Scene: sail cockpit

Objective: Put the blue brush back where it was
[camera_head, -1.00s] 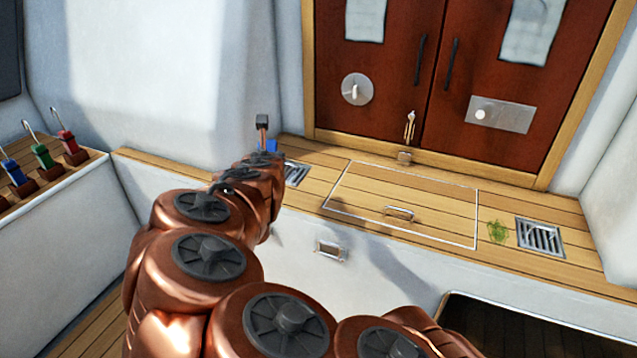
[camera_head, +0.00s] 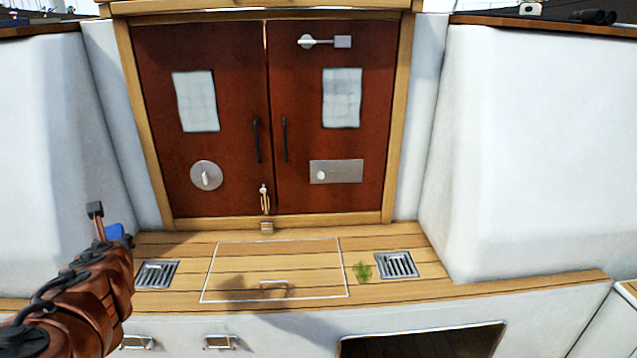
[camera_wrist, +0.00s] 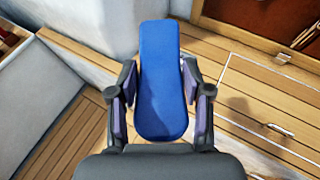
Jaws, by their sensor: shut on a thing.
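The blue brush (camera_wrist: 160,75) is held between the two fingers of my gripper (camera_wrist: 160,95) in the wrist view; its broad blue face is toward the camera. In the head view my gripper (camera_head: 97,215) is at the lower left, raised in front of the bench, left of the left drain grate. A small blue part of the brush (camera_head: 116,232) shows there beside the fingers; the rest is hidden. My gripper is shut on the brush, clear of the wooden bench (camera_head: 200,245) as far as I can tell.
A left drain grate (camera_head: 157,274), a hatch lid (camera_head: 275,265) with a handle, a green tuft (camera_head: 362,271) and a right drain grate (camera_head: 397,264) are on the bench. Red-brown double doors (camera_head: 265,120) stand behind. An opening (camera_head: 420,342) is below the bench at right.

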